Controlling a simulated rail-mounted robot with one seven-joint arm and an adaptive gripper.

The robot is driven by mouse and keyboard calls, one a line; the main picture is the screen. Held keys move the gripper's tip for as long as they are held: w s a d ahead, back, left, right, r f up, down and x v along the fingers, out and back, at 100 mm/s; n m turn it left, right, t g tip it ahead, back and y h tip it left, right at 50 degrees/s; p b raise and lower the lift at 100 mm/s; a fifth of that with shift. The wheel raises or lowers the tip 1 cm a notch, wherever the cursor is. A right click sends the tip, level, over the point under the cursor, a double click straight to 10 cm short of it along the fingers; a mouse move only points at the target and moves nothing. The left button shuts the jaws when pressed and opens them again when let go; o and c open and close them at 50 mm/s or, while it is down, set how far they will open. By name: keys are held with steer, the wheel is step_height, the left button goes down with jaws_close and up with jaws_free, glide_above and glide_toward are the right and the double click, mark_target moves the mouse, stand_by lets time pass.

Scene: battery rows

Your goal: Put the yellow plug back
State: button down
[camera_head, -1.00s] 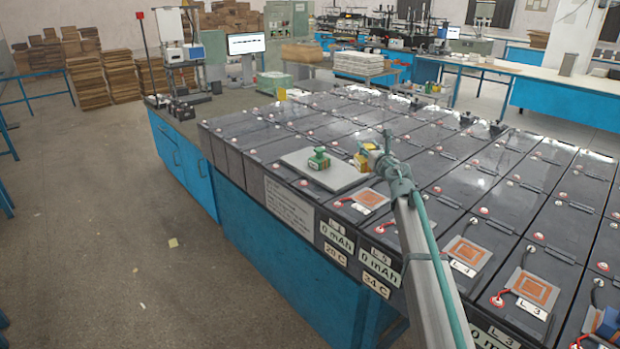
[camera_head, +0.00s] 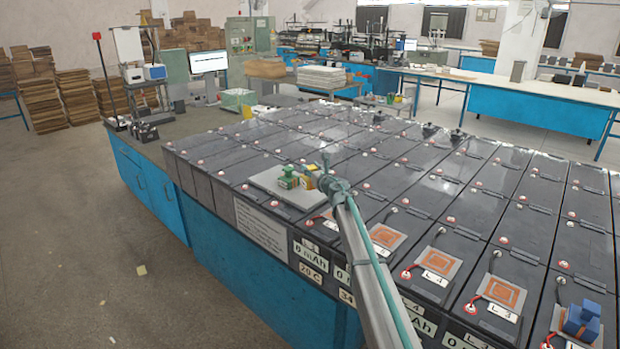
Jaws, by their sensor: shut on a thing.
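The yellow plug (camera_head: 307,182) is small and blocky, and it shows at the tip of my arm. My gripper (camera_head: 316,181) is shut on it. The gripper is partly hidden behind my wrist. The plug is over or on the right part of a grey plate (camera_head: 262,186); I cannot tell whether it touches the plate. A green plug (camera_head: 288,179) stands on the plate just left of the yellow plug. A blue plug (camera_head: 581,320) sits on a pad at the lower right.
Rows of dark batteries (camera_head: 480,178) fill the bench. Square pads with orange coils lie along the front, one marked L 4 (camera_head: 388,237), another L 3 (camera_head: 502,293). Red-and-white terminals and short cables stick up between them. Open floor (camera_head: 90,250) lies to the left.

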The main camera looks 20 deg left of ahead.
steer(key=shift+w+a+f, duration=0.45)
steer(key=shift+w+f, duration=0.15)
steer(key=shift+f, duration=0.2)
steer(key=f, duration=0.1)
steer(key=f+p, duration=0.1)
steer(key=shift+w+a+f, duration=0.2)
steer(key=shift+w+f, duration=0.05)
steer(key=shift+f, duration=0.65)
steer(key=shift+f, duration=0.2)
steer(key=c, duration=0.7)
jaws_free()
steer(key=shift+r, duration=0.2)
steer(key=b+v, duration=0.3)
steer(key=v, duration=0.9)
steer(key=shift+d, duration=0.1)
